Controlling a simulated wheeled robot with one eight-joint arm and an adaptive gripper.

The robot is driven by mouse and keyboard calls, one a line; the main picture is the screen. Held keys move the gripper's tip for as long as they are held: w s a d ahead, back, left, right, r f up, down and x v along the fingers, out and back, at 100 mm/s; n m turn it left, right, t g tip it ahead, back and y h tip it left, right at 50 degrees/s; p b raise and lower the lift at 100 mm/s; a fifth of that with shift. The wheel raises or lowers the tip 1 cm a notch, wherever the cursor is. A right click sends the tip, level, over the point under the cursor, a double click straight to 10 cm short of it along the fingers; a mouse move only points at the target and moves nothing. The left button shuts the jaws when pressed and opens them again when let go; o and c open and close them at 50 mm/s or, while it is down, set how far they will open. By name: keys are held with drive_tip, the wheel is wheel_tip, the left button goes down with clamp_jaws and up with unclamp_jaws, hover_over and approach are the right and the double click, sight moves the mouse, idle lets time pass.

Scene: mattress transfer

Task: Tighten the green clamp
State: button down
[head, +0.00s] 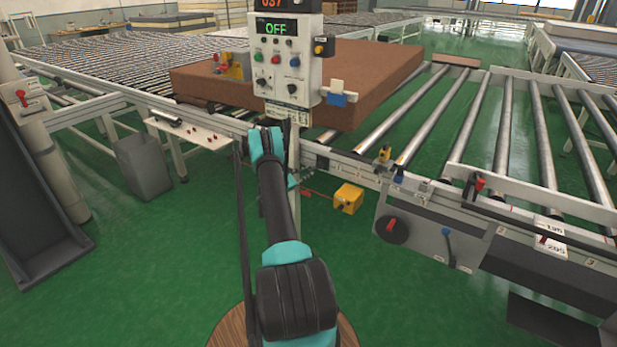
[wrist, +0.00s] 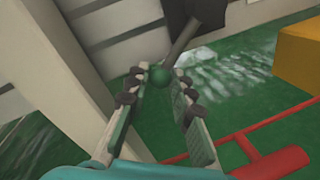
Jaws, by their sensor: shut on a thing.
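The lever is tilted. In the head view, my arm reaches down beside the control post, and the knob and fingertips are hidden. I cannot see how tight the clamp is.
A control box (head: 287,62) reading OFF stands on a pale post close by my arm. A brown mattress block (head: 385,75) lies on the rollers behind it. A yellow box (head: 348,198) and a red bar (wrist: 280,162) are near the gripper. Green floor is open in front.

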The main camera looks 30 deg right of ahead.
drive_tip(key=r+m, duration=0.1)
drive_tip(key=w+r+m, duration=0.1)
drive_tip(key=shift+a+m, duration=0.3)
drive_tip(key=shift+w+a+r+m+t+y, duration=0.15)
drive_tip(key=shift+w+r+m+y, duration=0.1)
drive_tip(key=shift+r+m, duration=0.3)
drive_tip(key=shift+w+r+m+t+y, duration=0.15)
drive_tip(key=shift+r+m+y, duration=0.2)
drive_tip(key=shift+m, duration=0.3)
drive_tip(key=shift+r+m, duration=0.9)
drive_tip(key=shift+m, duration=0.1)
drive_tip(key=shift+r+m+t+y, duration=0.3)
drive_tip(key=shift+r+m+t, duration=0.2)
drive_tip(key=shift+r+m, duration=0.4)
drive_tip(key=c, duration=1.3)
unclamp_jaws()
drive_tip(key=shift+s, duration=0.1)
drive_tip(key=shift+a, duration=0.1)
